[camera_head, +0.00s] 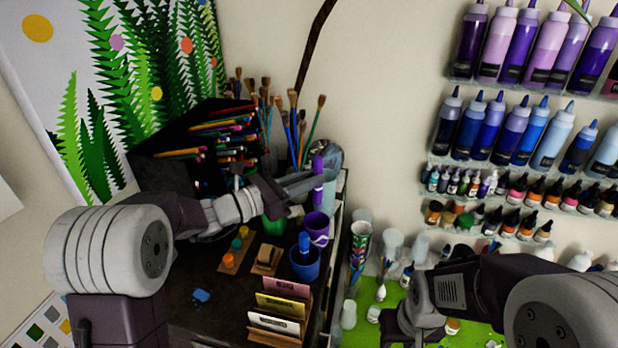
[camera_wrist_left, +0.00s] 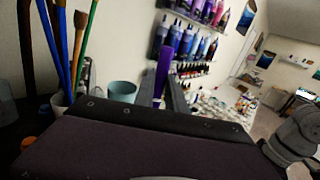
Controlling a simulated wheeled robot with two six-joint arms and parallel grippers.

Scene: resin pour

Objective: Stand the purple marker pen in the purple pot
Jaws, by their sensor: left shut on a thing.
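The purple marker pen (camera_head: 318,182) stands upright in the head view, gripped by my left gripper (camera_head: 316,183). In the left wrist view the purple marker (camera_wrist_left: 162,70) shows between the two dark fingers (camera_wrist_left: 162,90). The purple pot (camera_head: 317,232) stands on the dark desk directly below the marker in the head view. The marker's lower end appears just above the pot's rim; I cannot tell whether it is over the opening or slightly behind it. My right gripper (camera_head: 412,328) is low in the head view, over the green mat, and its fingers are unclear.
A blue pot (camera_head: 305,263) holding a blue marker stands in front of the purple pot. Card holders (camera_head: 279,308), a small wooden block (camera_head: 266,259) and paint pots (camera_head: 236,246) are nearby. Brushes (camera_head: 292,125) stand behind. Cups and bottles crowd the green mat (camera_head: 362,322).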

